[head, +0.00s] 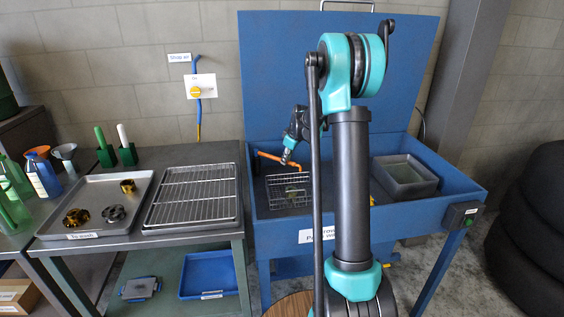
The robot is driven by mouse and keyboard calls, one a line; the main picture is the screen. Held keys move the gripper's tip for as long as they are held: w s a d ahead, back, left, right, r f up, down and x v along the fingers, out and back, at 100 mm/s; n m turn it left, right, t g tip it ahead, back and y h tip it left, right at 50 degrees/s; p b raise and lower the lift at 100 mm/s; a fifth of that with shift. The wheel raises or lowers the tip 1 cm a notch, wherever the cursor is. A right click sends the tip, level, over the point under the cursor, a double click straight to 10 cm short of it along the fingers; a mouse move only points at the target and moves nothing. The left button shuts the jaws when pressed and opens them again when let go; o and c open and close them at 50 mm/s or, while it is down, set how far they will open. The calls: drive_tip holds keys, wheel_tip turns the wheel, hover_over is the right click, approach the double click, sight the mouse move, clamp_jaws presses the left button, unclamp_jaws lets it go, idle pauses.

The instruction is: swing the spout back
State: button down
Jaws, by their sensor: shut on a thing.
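The orange spout (268,156) reaches across the back left of the blue parts washer's basin (438,204), above a wire basket. My gripper (286,157) is at the spout's right end, shut on it, with my wrist rising behind it. The fingers are small in the head view and the exact grip is hard to make out. The wire basket (278,190) sits in the basin under the gripper, with something inside that I cannot make out. My arm hides the middle of the basin.
A grey tub (405,176) stands at the basin's right. The raised blue lid (275,60) stands behind. To the left, a bench holds a wire rack (192,195) and a grey tray (90,195) with metal parts. Stacked tyres (535,220) stand at far right.

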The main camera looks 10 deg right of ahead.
drive_tip(key=w+d+n+g+y, duration=0.2)
drive_tip(key=w+d+n, duration=0.2)
drive_tip(key=w+n, duration=0.3)
drive_tip(key=shift+w+d+n, duration=0.3)
drive_tip(key=shift+w, duration=1.2)
drive_tip(key=c, duration=1.5)
unclamp_jaws()
drive_tip(key=shift+o, duration=0.2)
drive_tip(key=v, duration=1.2)
drive_tip(key=shift+d, duration=0.15)
